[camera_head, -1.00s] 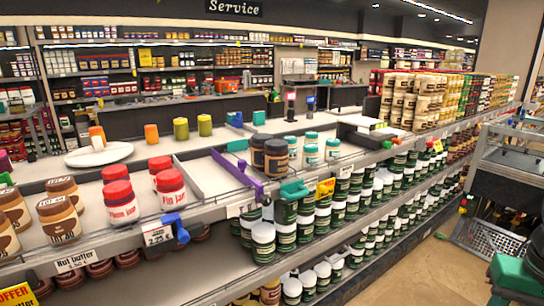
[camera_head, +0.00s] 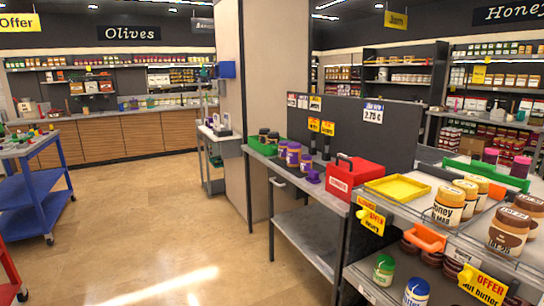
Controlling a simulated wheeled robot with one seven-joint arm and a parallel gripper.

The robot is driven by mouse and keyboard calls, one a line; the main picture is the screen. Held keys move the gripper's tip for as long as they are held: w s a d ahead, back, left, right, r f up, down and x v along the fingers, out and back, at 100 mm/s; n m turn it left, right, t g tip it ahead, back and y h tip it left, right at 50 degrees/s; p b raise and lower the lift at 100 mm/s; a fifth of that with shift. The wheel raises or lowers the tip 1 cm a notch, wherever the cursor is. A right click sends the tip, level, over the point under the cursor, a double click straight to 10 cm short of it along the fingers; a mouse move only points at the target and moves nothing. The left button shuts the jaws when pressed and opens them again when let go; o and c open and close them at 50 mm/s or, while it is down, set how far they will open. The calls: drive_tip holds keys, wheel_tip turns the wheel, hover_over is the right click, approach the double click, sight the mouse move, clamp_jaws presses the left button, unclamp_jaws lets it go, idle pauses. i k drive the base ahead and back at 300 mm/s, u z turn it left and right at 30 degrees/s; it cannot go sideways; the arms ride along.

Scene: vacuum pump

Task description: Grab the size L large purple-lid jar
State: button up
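A few jars with purple lids and pale labels stand close together on a grey metal side table (camera_head: 315,221). One purple-lid jar (camera_head: 293,156) is at the front of the group, another (camera_head: 283,150) is at its left, and a third (camera_head: 306,163) is at its right. Their size marks are too small to read, so I cannot tell which is size L. A small purple object (camera_head: 313,177) lies in front of the right jar. My gripper is not in view.
A red toolbox (camera_head: 354,181) stands right of the jars; dark-lid jars (camera_head: 272,141) stand left by a green tray. A dark panel (camera_head: 355,133) rises behind. A blue cart (camera_head: 38,190) stands left. The floor between is open.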

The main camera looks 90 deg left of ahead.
sight(294, 150)
drive_tip(key=u, duration=3.3)
drive_tip(key=k, duration=0.45)
drive_tip(key=u, duration=0.7)
drive_tip(key=k, duration=0.85)
drive_tip(key=u, duration=0.5)
drive_tip(key=i, duration=1.7)
drive_tip(key=z, duration=0.3)
